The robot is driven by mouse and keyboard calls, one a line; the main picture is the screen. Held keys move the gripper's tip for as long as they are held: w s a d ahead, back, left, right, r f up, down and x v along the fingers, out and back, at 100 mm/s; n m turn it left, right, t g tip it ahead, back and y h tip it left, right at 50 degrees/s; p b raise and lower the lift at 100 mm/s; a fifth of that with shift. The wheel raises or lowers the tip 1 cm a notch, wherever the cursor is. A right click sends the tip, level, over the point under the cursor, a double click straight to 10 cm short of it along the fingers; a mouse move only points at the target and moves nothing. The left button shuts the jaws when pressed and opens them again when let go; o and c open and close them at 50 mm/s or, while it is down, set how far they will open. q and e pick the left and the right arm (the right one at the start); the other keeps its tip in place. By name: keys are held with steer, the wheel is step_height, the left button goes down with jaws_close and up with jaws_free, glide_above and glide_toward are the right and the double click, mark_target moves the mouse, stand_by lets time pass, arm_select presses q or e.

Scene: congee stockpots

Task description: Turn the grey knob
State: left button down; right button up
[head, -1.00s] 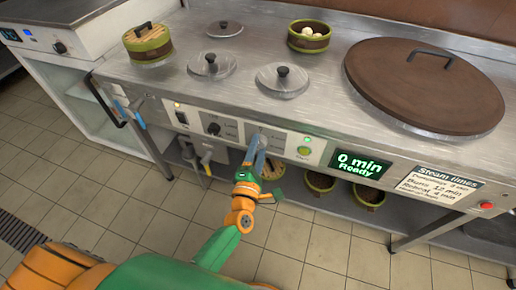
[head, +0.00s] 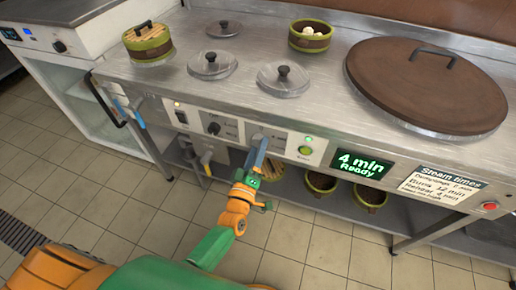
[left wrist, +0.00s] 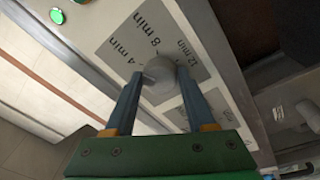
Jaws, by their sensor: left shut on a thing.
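My left gripper (left wrist: 154,82) is shut on the knob, one blue finger on each side. In the head view my left gripper (head: 259,146) reaches up to the panel and mostly hides the knob. The display (head: 360,164) to its right reads "4 min Ready". My right gripper is not in view.
A black knob (head: 214,128) is left of the gripper, and a lit green button (head: 305,150) is right of it. A steam times sign (head: 441,188) and a red button (head: 490,206) are farther right. A large brown lid (head: 425,85) covers the counter's right side.

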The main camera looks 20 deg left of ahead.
arm_select(q)
steer(key=m, duration=0.4)
steer(key=m+h+p, duration=0.1)
steer(key=m, duration=0.3)
steer(key=m+h, duration=0.1)
steer(key=m, duration=0.3)
steer(key=shift+a, duration=0.25)
steer(key=m+p, duration=0.1)
steer(key=m, duration=0.2)
steer(key=m+g+h, duration=0.1)
steer(key=m, duration=0.3)
steer(key=shift+a+r+p, duration=0.15)
steer(key=shift+p, duration=0.2)
steer(key=m+p, duration=0.1)
steer(key=m, duration=0.4)
steer(key=shift+g, duration=0.3)
steer(key=shift+m, duration=0.4)
steer(key=shift+c, duration=1.2)
jaws_free()
steer(key=s+a+p, duration=0.1)
steer(key=s, duration=0.6)
steer(key=shift+a, duration=0.15)
